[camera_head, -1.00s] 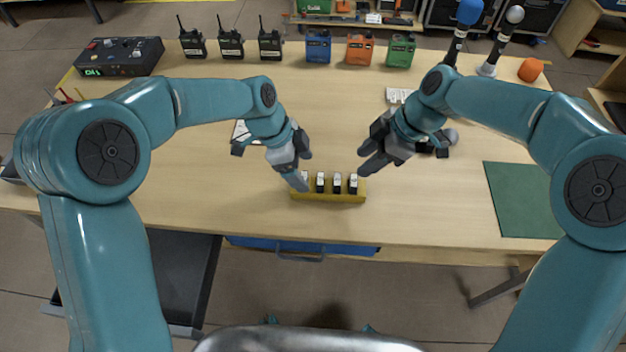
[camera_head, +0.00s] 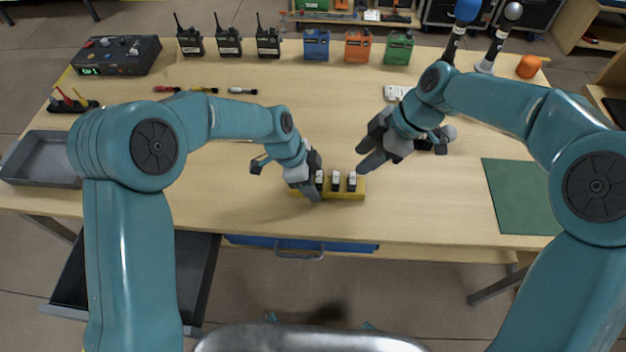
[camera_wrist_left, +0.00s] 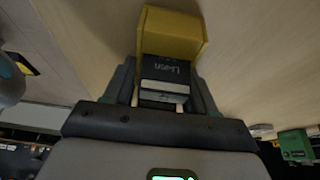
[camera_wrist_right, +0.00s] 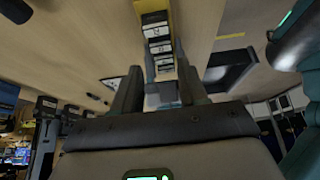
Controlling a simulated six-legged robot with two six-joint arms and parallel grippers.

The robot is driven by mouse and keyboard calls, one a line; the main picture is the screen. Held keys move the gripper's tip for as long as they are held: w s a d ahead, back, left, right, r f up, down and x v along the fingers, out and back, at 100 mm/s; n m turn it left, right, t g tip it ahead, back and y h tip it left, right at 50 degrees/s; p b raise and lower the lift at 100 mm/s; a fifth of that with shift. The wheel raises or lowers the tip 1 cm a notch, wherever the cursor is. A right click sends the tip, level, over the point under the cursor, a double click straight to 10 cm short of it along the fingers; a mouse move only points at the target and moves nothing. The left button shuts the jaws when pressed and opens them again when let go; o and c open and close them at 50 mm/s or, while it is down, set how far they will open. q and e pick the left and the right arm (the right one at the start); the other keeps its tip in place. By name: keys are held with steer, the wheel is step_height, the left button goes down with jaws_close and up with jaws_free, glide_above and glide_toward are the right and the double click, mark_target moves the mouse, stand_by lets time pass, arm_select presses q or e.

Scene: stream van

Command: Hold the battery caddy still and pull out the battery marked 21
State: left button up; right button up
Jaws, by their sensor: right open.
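The yellow battery caddy (camera_head: 345,196) sits near the table's front edge with a row of upright batteries (camera_head: 336,181), dark with pale tops. My left gripper (camera_head: 315,182) is at the caddy's left end and hides part of it. In the left wrist view its fingers lie on both sides of the caddy end (camera_wrist_left: 172,32) and a battery (camera_wrist_left: 166,72) lettered "Li-ion"; whether they press is unclear. My right gripper (camera_head: 363,163) is open and empty, just above and right of the caddy's right end. The row also shows in the right wrist view (camera_wrist_right: 158,32). I cannot read any number.
Three radios (camera_head: 228,41) and blue, orange and green packs (camera_head: 358,46) stand along the back. A grey tray (camera_head: 42,158) is at the left, a green mat (camera_head: 520,197) at the right. Small markers (camera_head: 204,90) lie behind my left arm. Bare table surrounds the caddy.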

mark_target(336, 177)
steer(key=o, duration=0.4)
steer(key=shift+r, duration=0.2)
steer(key=shift+o, duration=0.6)
steer(key=r, duration=0.1)
steer(key=r+h, duration=0.1)
steer(key=shift+a+r, duration=0.3)
steer(key=shift+r, duration=0.1)
steer(key=x, duration=1.2)
steer(key=shift+d, duration=0.2)
steer(key=c, duration=1.3)
